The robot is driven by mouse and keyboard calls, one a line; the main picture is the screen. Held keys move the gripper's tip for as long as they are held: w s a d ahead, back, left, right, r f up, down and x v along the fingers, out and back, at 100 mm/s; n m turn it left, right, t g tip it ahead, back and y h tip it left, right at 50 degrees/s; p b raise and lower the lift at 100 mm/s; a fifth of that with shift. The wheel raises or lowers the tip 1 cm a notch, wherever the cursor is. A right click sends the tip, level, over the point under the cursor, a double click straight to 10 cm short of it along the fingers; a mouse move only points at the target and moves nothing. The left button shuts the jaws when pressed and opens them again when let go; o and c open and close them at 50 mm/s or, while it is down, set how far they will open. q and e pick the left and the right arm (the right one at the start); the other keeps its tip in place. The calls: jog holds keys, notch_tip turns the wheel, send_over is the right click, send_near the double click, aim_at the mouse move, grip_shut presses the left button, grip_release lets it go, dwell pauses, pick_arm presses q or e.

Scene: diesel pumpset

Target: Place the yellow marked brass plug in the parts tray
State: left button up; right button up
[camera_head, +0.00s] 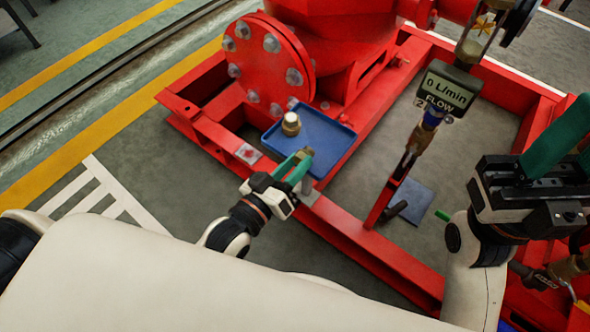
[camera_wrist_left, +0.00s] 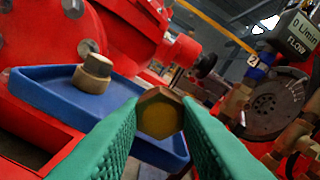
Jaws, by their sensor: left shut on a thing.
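My left gripper (camera_head: 298,162) is shut on a brass hex plug with a yellow face (camera_wrist_left: 160,114), the yellow marked brass plug. In the head view the plug (camera_head: 307,151) shows small at the fingertips, by the near edge of the blue parts tray (camera_head: 332,134). The tray also shows in the left wrist view (camera_wrist_left: 50,98), behind the held plug. Whether the plug touches the tray I cannot tell. Another brass plug (camera_head: 291,124) with a pale top stands in the tray's left part. My right gripper (camera_head: 572,150) is at the right edge, partly cut off.
The tray sits on a red frame (camera_head: 345,228) beside a large red pump flange (camera_head: 268,60). A flow meter (camera_head: 450,88) reading 0 L/min stands to the right on brass pipework. A blue pad (camera_head: 412,200) lies below it. The tray's middle and right look clear.

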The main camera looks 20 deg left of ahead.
pick_arm(q)
jog(key=shift+f, duration=0.4)
